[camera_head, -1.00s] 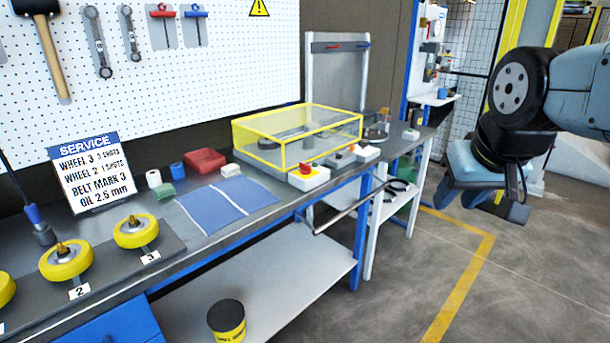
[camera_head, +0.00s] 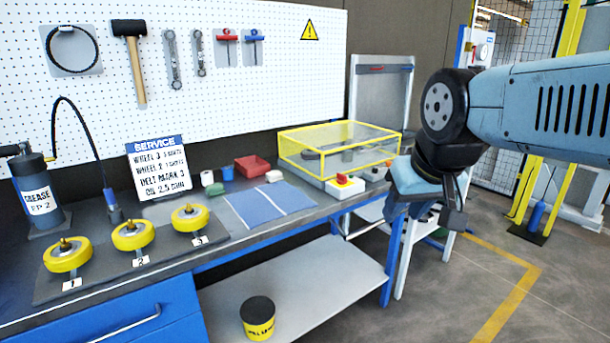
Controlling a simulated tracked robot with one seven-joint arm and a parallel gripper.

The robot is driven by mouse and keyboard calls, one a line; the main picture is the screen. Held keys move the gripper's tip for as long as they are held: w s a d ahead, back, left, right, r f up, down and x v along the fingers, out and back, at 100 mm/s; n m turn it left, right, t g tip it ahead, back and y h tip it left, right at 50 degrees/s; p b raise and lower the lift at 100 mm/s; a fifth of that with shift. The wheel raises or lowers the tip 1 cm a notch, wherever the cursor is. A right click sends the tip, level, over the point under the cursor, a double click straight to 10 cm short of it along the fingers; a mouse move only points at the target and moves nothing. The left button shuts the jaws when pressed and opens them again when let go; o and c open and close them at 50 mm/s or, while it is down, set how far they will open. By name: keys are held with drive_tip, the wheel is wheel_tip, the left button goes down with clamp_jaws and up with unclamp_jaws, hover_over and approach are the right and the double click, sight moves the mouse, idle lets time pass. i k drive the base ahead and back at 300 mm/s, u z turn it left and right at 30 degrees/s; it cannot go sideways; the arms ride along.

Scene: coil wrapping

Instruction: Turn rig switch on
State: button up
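The rig is a clear box with a yellow frame (camera_head: 340,145) on the back right of the bench. At its front stands a small white box with a red button on yellow (camera_head: 345,185). Just right of it is another small white box with a dark knob (camera_head: 373,174); I cannot tell which way the knob is set. I cannot read which control is the rig switch. My gripper (camera_head: 426,214) hangs at the right, in front of the bench's right end, apart from both controls. Its fingers look spread, with nothing seen between them.
Yellow wheels (camera_head: 132,234) stand on a dark mat at the front left, beside a grease pump (camera_head: 40,195). A black-and-yellow tin (camera_head: 258,320) is on the lower shelf.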

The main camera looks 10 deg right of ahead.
sight(342, 179)
drive_tip(key=u, duration=0.3)
drive_tip(key=i, duration=1)
drive_tip(key=z, duration=0.1)
